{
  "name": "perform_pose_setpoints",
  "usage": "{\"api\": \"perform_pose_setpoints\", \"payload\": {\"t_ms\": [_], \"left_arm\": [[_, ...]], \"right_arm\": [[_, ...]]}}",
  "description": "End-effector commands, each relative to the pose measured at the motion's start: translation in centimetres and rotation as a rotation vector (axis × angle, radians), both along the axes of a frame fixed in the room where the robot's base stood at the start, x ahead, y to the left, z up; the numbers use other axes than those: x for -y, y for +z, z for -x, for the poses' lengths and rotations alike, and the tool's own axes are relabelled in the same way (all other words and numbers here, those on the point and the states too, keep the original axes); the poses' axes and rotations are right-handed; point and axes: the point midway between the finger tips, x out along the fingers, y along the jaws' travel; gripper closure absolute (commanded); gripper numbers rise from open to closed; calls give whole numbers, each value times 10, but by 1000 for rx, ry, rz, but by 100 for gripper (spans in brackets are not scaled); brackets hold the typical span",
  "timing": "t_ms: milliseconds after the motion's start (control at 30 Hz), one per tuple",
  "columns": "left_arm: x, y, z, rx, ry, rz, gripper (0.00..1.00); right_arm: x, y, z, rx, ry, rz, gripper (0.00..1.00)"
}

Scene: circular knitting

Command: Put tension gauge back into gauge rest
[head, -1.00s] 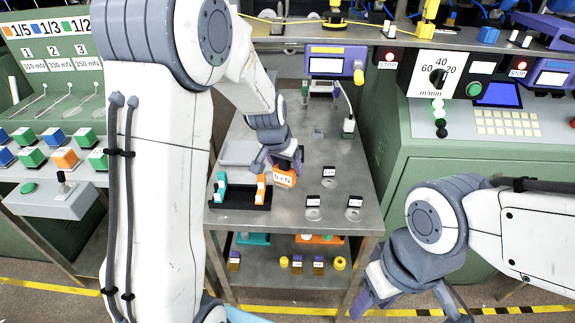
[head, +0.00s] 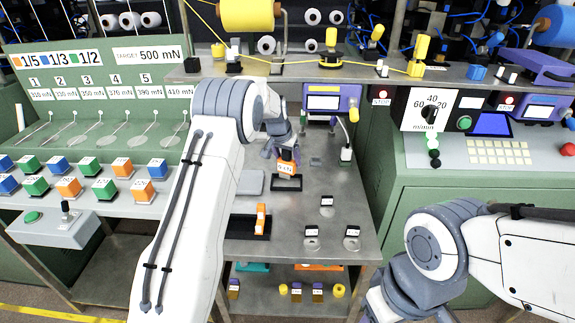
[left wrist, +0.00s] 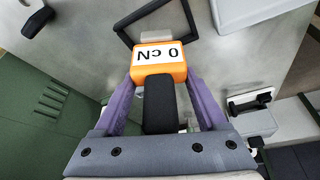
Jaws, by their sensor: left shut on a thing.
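The tension gauge (head: 286,169) is a small orange block with a white label and a dark body. A black open frame (head: 287,188), which looks like the gauge rest, is on the grey table just below the gauge in the head view. It also shows past the gauge in the left wrist view (left wrist: 122,32). Whether they touch is unclear. My right gripper (head: 395,300) is low at right, its fingertips cut off.
A black tray (head: 240,226) with an orange upright piece is at the table's front left, partly behind my left arm. Several small labelled stands (head: 326,202) are to the right. A grey pad (head: 252,183) lies left of the frame. A purple display unit (head: 325,103) stands behind.

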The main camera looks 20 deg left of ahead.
Motion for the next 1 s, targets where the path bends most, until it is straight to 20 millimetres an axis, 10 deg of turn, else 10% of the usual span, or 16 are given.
{"api": "perform_pose_setpoints", "payload": {"t_ms": [700,733,767,1000], "left_arm": [[0,-40,-1,1,1,0,70],[0,-38,-1,1,0,0,14],[0,-38,-1,1,0,0,3],[0,-37,-1,1,1,0,0]], "right_arm": [[0,3,0,0,0,0,50],[0,4,0,0,0,0,50],[0,4,0,0,0,0,50],[0,5,0,0,0,0,50]]}}
